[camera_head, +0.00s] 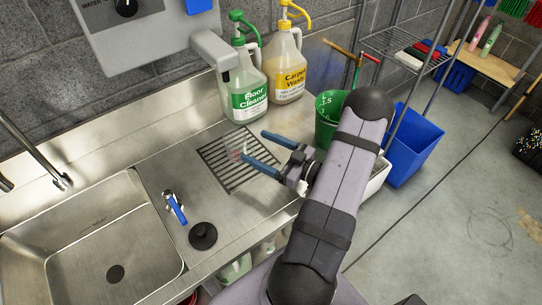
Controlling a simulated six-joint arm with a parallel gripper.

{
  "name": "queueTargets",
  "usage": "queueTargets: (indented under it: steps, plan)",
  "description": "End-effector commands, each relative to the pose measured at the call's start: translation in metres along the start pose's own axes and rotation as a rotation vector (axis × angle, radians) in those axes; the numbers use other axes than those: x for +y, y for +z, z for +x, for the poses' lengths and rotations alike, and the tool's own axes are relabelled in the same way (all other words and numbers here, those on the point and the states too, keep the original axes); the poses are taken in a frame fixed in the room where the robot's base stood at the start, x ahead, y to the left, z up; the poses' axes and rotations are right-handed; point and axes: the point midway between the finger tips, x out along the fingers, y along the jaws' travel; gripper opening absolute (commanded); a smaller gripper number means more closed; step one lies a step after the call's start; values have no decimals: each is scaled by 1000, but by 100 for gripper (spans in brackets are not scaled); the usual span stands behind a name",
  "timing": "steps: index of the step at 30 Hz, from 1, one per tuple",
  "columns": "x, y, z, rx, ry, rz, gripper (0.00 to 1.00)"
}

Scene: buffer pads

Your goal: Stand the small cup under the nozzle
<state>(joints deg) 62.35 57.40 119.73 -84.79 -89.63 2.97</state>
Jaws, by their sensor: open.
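The nozzle (224,72) is the end of a grey spout on the wall-mounted dispenser (150,32). Below it, a slotted drain grate (232,172) is set into the steel counter. A small, clear object with red marks, seemingly the small cup (236,150), stands on the grate near the nozzle's underside. It is faint, so its exact alignment with the nozzle is unclear. My gripper (254,145) is open, its two blue fingers apart over the grate. Their tips point at the cup, which appears just beyond the lower finger; I cannot tell whether they touch.
Floor Cleaner (247,98) and Carpet Wash (287,75) jugs stand behind the grate. A green measuring jug (326,125) is beside my arm. A blue-handled tap (176,207), a black stopper (203,236) and the sink (95,245) lie left. A blue bin (415,150) stands right.

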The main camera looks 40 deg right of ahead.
Motion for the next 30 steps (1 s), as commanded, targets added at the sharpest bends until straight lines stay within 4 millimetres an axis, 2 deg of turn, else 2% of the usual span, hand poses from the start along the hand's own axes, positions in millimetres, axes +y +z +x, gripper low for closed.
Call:
queueTargets:
  steps: [1, 6, 16, 23, 30]
  plan:
    - [1, 2, -8, 1, 5, -1, 75]
    - [1, 0, -26, 2, 3, -1, 75]
    - [0, -1, -33, -5, 0, -4, 75]
    - [9, 8, -13, -119, 26, -46, 75]
    - [31, 28, 28, -445, 143, -139, 75]
